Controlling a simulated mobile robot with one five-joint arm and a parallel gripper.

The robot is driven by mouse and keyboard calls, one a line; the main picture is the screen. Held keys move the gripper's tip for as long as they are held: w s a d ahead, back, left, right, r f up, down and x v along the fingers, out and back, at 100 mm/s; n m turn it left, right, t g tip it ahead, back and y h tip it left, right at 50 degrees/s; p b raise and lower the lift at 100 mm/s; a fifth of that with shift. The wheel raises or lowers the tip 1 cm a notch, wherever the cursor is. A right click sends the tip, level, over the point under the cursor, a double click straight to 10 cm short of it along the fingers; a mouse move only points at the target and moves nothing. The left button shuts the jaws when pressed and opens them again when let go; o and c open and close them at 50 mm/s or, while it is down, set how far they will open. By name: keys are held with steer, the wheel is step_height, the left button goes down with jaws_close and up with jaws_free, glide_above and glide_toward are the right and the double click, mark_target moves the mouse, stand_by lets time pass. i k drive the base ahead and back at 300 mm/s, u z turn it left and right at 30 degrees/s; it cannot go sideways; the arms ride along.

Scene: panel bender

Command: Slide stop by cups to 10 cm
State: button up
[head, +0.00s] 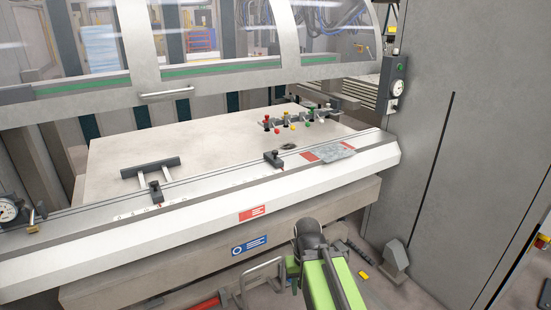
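A row of suction cups (290,121) with red, yellow, green and white parts stands toward the right on the beige bed. The dark stop nearest to them (273,159) sits on the pale front rail (215,187), left of a red and white patch. A second dark stop (155,190) sits further left on the rail, just in front of a dark T-shaped bar (150,167). Small scale marks run along the rail, too small to read. My green arm rises from the bottom below the rail, apart from both stops. My gripper's fingers do not show.
A grey metal piece (334,154) lies on the rail at right. A dial gauge (8,210) is at the far left end. A clear guard with a handle (166,93) hangs above the bed. A tall grey cabinet (450,130) closes off the right side.

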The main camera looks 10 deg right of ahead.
mark_target(271, 156)
steer(key=u, duration=0.1)
steer(key=i, duration=0.9)
steer(key=u, duration=4.75)
steer(key=i, duration=0.1)
steer(key=z, duration=2.05)
steer(key=k, duration=1.15)
steer(key=z, duration=0.95)
steer(key=i, duration=0.9)
steer(key=u, duration=0.15)
